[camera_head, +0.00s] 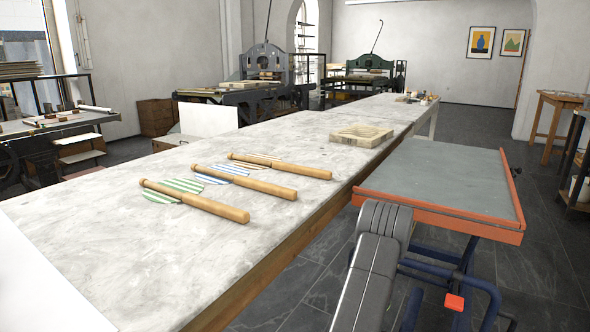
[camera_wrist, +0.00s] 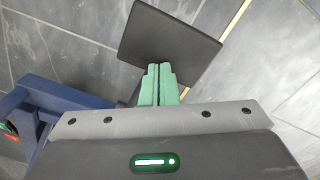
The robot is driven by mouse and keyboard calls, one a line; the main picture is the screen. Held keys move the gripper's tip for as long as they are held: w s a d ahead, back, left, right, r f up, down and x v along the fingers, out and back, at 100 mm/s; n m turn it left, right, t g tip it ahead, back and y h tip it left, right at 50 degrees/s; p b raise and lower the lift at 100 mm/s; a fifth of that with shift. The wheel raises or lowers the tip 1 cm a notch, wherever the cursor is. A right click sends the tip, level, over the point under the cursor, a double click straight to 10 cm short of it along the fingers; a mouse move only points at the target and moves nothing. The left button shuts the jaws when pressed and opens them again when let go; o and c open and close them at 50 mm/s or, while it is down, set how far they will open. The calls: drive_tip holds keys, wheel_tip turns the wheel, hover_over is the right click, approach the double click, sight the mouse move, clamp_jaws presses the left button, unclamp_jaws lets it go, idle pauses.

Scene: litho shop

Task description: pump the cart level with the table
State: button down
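The cart (camera_head: 440,180) has a grey top with an orange rim on a blue frame. It stands close to the right side of the long pale stone-topped table (camera_head: 110,245). The cart top looks lower than the table top; the exact gap is hard to judge. A dark flat pedal plate (camera_wrist: 170,35) shows in the wrist view, with blue cart frame (camera_wrist: 30,115) at the left. My gripper (camera_wrist: 158,70) has its green fingers together with nothing between them. The fingertips overlap the pedal's near edge in view; I cannot tell whether they touch. My arm hides part of the cart's front.
Several wooden-handled tools (camera_head: 225,208) with striped ends and a pale block (camera_head: 361,135) lie on the table. A red piece (camera_head: 454,302) sits by the cart's blue tubing. Dark tiled floor is open right of the cart; a wooden stand (camera_head: 555,110) is farther back.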

drive_tip(key=shift+f+b, duration=0.4)
drive_tip(key=shift+f, duration=0.3)
wheel_tip(320, 180, up, 6)
drive_tip(key=p, duration=0.3)
drive_tip(key=shift+f, duration=0.25)
